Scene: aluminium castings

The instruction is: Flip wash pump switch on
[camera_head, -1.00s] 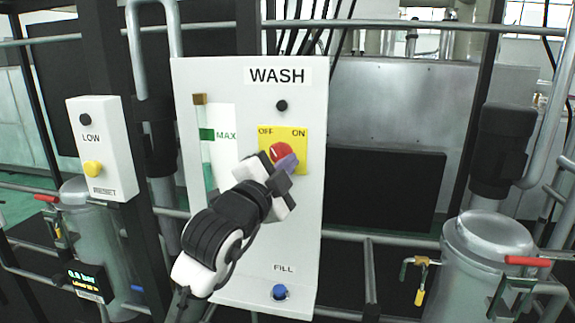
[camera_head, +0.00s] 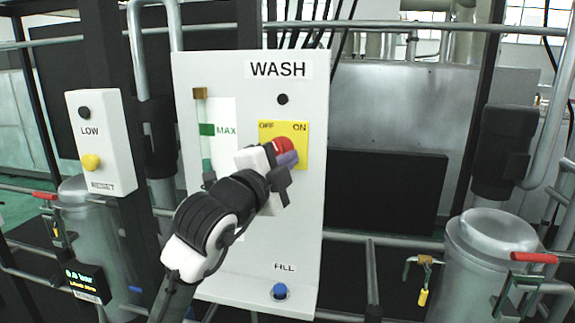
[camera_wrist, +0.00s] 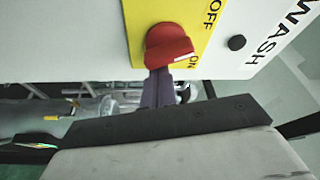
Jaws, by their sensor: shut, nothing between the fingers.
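The red rotary switch (camera_head: 283,145) sits on a yellow plate (camera_head: 302,146) marked OFF at left and ON at right, on the white WASH panel (camera_head: 303,210). In the wrist view the red switch (camera_wrist: 168,45) is close, and its white mark lies beside the word ON. My gripper (camera_head: 288,159) is shut and empty. Its purple fingertips are just below the switch in the head view and partly cover it. In the wrist view the fingers (camera_wrist: 157,90) reach up to the knob's edge and appear to touch it; firm contact cannot be told.
A dark round fitting (camera_head: 282,100) is above the switch. A level gauge (camera_head: 206,130) is to its left, and a blue FILL button (camera_head: 280,291) is low on the panel. A LOW/RESET box (camera_head: 101,145) stands at left. Pipes and red-handled valves surround the panel.

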